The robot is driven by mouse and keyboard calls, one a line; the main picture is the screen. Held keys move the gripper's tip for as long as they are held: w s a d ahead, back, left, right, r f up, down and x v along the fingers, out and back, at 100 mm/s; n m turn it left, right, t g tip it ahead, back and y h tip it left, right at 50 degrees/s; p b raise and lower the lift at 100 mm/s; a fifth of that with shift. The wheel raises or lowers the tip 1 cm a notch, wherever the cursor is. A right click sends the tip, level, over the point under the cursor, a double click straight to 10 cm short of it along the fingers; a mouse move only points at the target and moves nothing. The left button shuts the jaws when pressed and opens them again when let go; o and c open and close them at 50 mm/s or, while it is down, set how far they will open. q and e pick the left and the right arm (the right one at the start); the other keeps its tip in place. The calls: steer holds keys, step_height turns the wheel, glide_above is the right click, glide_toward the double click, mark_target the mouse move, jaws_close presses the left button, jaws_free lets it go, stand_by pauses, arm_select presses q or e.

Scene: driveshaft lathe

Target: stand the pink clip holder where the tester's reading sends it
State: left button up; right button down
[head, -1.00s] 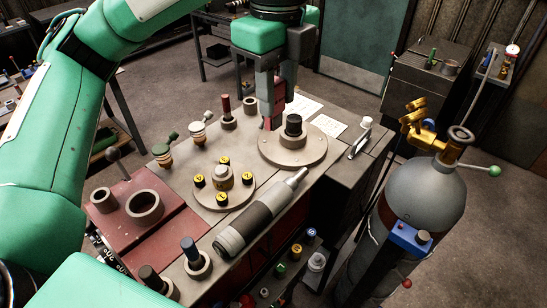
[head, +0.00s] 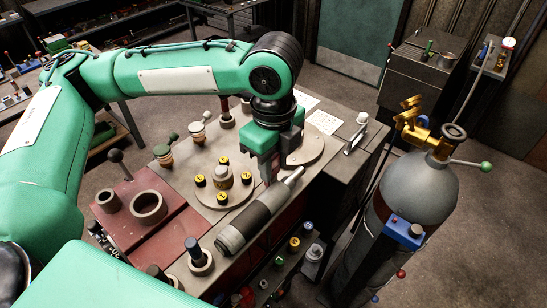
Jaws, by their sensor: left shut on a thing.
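My left gripper (head: 268,172) points down over the table, beside the right part of the disc with yellow-topped pegs and just behind the grey cylindrical tool. It is shut on a thin pinkish piece, the pink clip holder (head: 275,166), mostly hidden by the fingers. I cannot tell whether the holder's lower end touches the table. A small upright device with a pale knob (head: 355,136) stands at the table's right edge; I cannot tell whether it is the tester, and no reading is legible. My right gripper is not in view.
The disc with yellow-topped pegs (head: 223,196) and the grey tool (head: 258,213) crowd the table's middle. A round plate (head: 312,148) lies partly behind my gripper. A red plate with rings (head: 172,215) is at left. A gas cylinder (head: 420,190) stands at right.

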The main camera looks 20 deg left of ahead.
arm_select(q)
steer(key=shift+f, duration=0.15)
steer(key=o, duration=1.1)
steer(key=shift+c, duration=0.2)
